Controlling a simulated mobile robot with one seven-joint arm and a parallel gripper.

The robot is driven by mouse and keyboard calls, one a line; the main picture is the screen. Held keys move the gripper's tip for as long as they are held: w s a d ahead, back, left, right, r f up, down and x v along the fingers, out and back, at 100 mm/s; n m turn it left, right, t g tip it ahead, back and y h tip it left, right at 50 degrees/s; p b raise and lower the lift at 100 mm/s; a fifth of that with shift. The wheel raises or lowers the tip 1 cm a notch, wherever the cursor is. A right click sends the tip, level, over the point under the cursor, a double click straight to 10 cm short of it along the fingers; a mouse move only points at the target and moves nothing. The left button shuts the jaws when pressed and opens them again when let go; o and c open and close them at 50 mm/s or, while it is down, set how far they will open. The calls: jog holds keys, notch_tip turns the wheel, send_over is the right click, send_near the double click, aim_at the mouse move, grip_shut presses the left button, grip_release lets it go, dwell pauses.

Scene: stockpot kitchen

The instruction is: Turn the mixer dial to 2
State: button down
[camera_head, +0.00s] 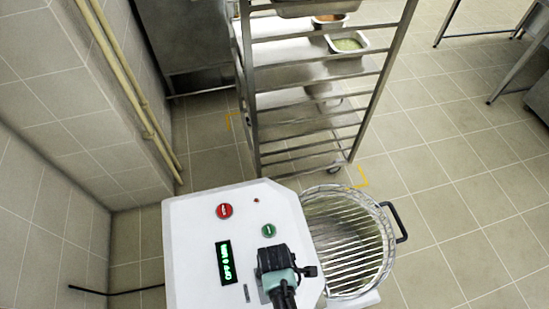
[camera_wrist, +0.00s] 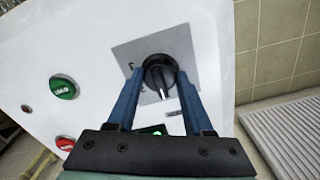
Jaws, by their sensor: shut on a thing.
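The mixer dial (camera_wrist: 160,80) is a round black knob on a grey square plate, seen in the wrist view. Its pale pointer line points down in that picture, slightly right. Small marks sit on the plate's edge, too small to read. My gripper (camera_wrist: 159,74) has its two blue fingers on either side of the knob, closed on it. In the head view my gripper (camera_head: 277,262) is over the white mixer top (camera_head: 190,225) and hides the dial. The lit green display (camera_head: 226,262) seems to show OFF and MIN.
A red button (camera_head: 224,211) and a green button (camera_head: 269,231) are on the mixer top near my gripper. A wire-guarded bowl (camera_head: 345,235) is to the right. A metal rack (camera_head: 310,110) stands behind.

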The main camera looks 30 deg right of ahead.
jog(key=m+p, duration=0.2)
jog(key=m, duration=0.4)
jog(key=shift+r, duration=0.1)
jog(key=m+p, duration=0.1)
jog(key=m, duration=0.4)
jog(key=shift+m, duration=0.3)
dwell(0.4)
jog(key=shift+c, duration=1.4)
grip_release()
notch_tip(320, 180, up, 13)
jog(key=p, duration=0.1)
jog(key=shift+p, duration=0.35)
